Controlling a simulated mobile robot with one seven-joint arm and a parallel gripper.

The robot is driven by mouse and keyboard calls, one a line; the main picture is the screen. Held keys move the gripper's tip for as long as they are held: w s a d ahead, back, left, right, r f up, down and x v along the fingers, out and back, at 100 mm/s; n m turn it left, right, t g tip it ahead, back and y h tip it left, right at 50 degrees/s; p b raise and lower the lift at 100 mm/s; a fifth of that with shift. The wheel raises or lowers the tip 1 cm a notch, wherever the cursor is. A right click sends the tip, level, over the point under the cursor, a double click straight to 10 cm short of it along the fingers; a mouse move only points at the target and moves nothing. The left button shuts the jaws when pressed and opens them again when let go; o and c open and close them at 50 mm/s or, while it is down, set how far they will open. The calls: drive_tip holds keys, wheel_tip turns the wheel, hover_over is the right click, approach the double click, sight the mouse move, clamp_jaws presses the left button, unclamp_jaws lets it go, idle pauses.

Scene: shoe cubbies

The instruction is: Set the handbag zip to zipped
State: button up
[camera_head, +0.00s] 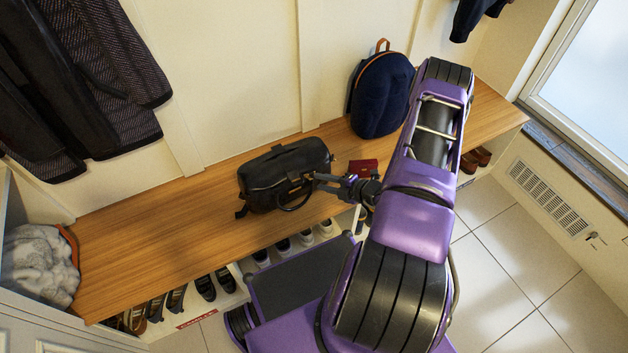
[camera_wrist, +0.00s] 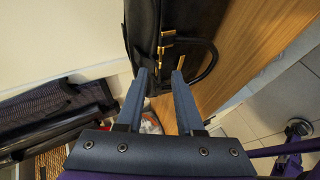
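The black handbag (camera_head: 281,172) lies on the wooden bench, with its handle loop at the front side. In the wrist view the handbag (camera_wrist: 196,18) fills the top centre, with brass-coloured hardware (camera_wrist: 165,41) on its near face and a dark handle loop beside it. I cannot tell from these views how far the zip is closed. My gripper (camera_head: 318,181) is at the handbag's right end. In the wrist view the two fingers of my gripper (camera_wrist: 160,80) stand apart, with the brass hardware just beyond and between their tips. Nothing is clearly held, and contact cannot be told.
The wooden bench (camera_head: 140,224) has bare room left of the bag. A navy backpack (camera_head: 382,97) and a small red box (camera_head: 363,166) stand to the right. Shoes (camera_head: 205,287) sit in cubbies below. Coats (camera_head: 95,70) hang at left above a grey furry item (camera_head: 38,265).

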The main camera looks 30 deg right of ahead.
sight(308, 178)
drive_tip(key=shift+x, duration=2.1)
clamp_jaws()
